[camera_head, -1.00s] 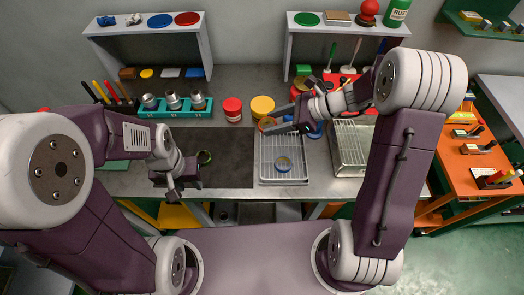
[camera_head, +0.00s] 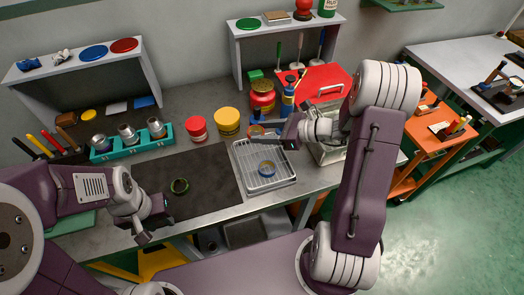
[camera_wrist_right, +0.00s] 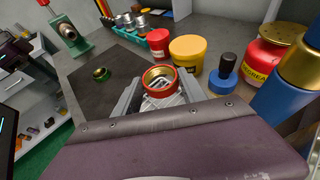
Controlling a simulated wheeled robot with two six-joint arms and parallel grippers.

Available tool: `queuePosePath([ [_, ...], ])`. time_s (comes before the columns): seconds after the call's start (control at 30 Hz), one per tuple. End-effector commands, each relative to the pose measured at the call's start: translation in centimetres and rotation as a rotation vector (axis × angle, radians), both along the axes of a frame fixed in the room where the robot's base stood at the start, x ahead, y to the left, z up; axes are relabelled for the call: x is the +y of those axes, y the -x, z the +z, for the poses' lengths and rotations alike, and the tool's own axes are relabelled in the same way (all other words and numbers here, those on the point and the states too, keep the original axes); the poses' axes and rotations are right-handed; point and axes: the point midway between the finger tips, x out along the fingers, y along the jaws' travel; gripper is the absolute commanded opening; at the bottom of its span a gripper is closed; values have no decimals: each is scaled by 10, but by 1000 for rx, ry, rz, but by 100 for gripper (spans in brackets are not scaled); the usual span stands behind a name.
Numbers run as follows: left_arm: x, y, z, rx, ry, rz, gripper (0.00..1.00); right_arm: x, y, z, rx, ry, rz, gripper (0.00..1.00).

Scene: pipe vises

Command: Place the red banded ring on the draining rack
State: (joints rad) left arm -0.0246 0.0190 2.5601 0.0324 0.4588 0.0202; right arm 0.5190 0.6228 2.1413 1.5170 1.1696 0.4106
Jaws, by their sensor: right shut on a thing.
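The red banded ring (camera_wrist_right: 160,82) is brass inside with a red outer band. My right gripper (camera_wrist_right: 160,94) is shut on it in the right wrist view. In the head view, the ring (camera_head: 257,130) is held over the far edge of the draining rack (camera_head: 243,164), seemingly above it.
Yellow (camera_head: 227,121) and red (camera_head: 197,129) jars stand behind the rack. A blue bottle (camera_head: 288,101) and red jar (camera_head: 262,97) stand close to my right gripper. A metal box (camera_head: 328,152) is right of the rack.

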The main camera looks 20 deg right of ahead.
Motion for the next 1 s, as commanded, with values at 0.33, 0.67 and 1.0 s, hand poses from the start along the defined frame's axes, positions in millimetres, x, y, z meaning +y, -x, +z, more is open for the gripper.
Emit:
queuePosePath([
  [0.33,0,0,-6,0,0,0,36,0,0,-40,5,-2,-1,4],
  [0.67,0,0,-7,0,0,0,36,0,0,-58,-2,1,0,4],
  [1.0,0,0,-10,0,0,0,36,0,0,-62,-1,2,1,70],
])
